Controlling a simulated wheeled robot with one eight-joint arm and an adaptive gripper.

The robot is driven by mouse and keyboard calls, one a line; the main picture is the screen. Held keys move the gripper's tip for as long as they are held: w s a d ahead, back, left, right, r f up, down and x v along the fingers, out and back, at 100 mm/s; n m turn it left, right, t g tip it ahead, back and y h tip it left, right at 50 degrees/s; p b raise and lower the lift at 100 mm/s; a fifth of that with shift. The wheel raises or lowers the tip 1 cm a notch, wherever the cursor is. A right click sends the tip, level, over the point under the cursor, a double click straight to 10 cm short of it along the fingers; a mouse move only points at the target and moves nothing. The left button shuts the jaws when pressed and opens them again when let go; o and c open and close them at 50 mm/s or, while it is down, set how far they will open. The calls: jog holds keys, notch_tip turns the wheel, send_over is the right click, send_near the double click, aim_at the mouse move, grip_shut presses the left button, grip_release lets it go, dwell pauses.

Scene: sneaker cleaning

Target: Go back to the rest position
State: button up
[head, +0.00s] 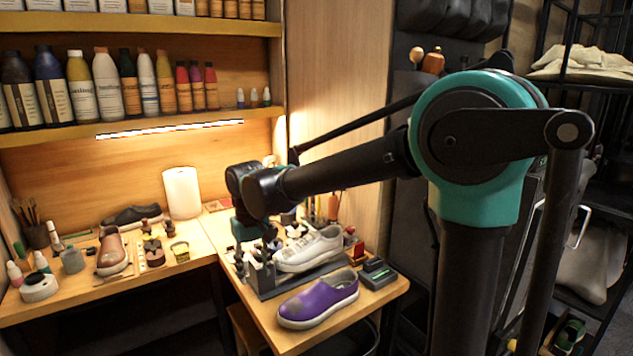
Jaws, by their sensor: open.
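My arm reaches left across the picture and bends down at its wrist. My gripper (256,252) points down above the right-hand bench, at the left end of the white sneaker. It is small and dark here, but its fingers look apart, with nothing seen between them. The white sneaker (310,250) rests on a grey stand (283,284). I cannot tell whether the gripper touches the stand or the shoe. A purple shoe (318,300) with a grey patch on its toe lies in front of the stand.
A dark box (377,274) sits right of the purple shoe. The left bench (190,252) holds a brown shoe (112,251), a black shoe (133,215), a white roll (182,192) and small jars. Bottle shelves (150,126) hang above. A dark rack (600,250) stands at right.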

jog(key=shift+m+t, duration=0.3)
jog(key=shift+m, duration=0.5)
jog(key=d+f, duration=0.1)
jog(key=d, duration=0.2)
jog(key=w+d+f, duration=0.1)
jog(key=d, duration=0.6)
jog(key=shift+w+f, duration=0.15)
jog(key=shift+f, duration=0.25)
jog(key=s+d+f+m+t, duration=0.1)
jog(key=s+d+f, duration=0.2)
jog(key=d, duration=0.5)
jog(key=s+d+f+m+t, duration=0.1)
jog(key=s+d+f+m, duration=0.1)
jog(key=d, duration=0.6)
jog(key=s+d+f+m+t, duration=0.1)
jog(key=s+d+f+m, duration=0.1)
jog(key=s+d+f, duration=0.3)
jog(key=d+f, duration=0.1)
jog(key=d, duration=0.2)
jog(key=shift+d, duration=0.4)
